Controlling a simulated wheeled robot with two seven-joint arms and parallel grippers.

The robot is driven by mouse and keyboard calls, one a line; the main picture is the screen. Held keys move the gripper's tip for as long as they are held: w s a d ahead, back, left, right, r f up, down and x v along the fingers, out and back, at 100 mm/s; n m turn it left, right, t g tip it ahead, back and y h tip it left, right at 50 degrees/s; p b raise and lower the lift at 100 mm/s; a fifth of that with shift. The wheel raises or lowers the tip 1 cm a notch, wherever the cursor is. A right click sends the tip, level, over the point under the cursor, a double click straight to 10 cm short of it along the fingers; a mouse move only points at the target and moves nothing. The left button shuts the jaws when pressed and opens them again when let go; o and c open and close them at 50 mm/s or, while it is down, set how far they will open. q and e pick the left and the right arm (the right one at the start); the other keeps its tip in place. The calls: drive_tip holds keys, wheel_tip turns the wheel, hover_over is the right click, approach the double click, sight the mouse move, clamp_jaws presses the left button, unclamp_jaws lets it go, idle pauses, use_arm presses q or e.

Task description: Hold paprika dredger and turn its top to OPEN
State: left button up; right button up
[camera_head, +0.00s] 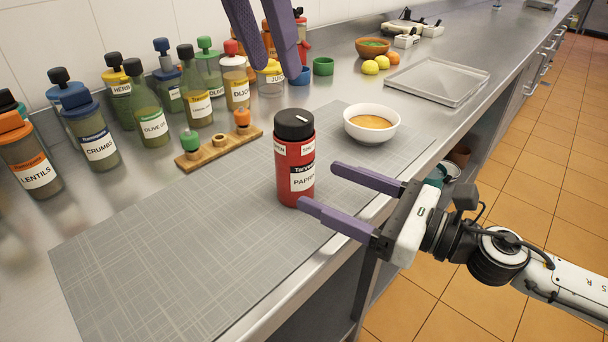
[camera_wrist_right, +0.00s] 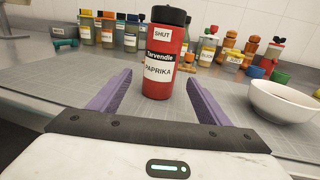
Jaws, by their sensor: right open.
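The paprika dredger (camera_head: 295,165) stands upright on the grey mat, a red can with a black top (camera_head: 294,124). Its white labels include SHUT at the upper right and a partly visible word at the upper left. A pale mark shows on the top. In the right wrist view the dredger (camera_wrist_right: 165,60) stands ahead, between the lines of the fingers, with SHUT facing me. My right gripper (camera_head: 316,184) is open and empty, its purple fingers pointing at the dredger's lower body. My left gripper (camera_head: 279,72) hangs above and behind the dredger, fingers apart and empty.
A white bowl of orange food (camera_head: 372,124) stands right of the dredger. A wooden rack (camera_head: 220,149) with small capped items lies behind left. Several labelled bottles line the wall. A metal tray (camera_head: 437,80) lies farther back. The mat's front left (camera_head: 150,260) is clear.

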sight(297, 114)
drive_tip(key=x, duration=0.7)
drive_tip(key=c, duration=1.3)
drive_tip(key=shift+o, duration=0.2)
use_arm(q)
drive_tip(key=o, duration=0.6)
drive_tip(key=shift+f, duration=0.25)
drive_tip(key=shift+c, duration=0.2)
drive_tip(key=shift+o, duration=1.1)
drive_tip(key=shift+w+f+m+h, duration=0.2)
drive_tip(key=shift+f+m+h, duration=0.3)
drive_tip(key=shift+f, duration=0.5)
drive_tip(key=shift+m+t+h, duration=0.3)
drive_tip(key=shift+t+h, duration=0.2)
drive_tip(key=shift+t, duration=0.1)
drive_tip(key=shift+a+x, duration=0.1)
drive_tip(key=shift+x, duration=1.9)
drive_tip(key=shift+a+x, duration=0.15)
drive_tip(key=shift+x, duration=1.9)
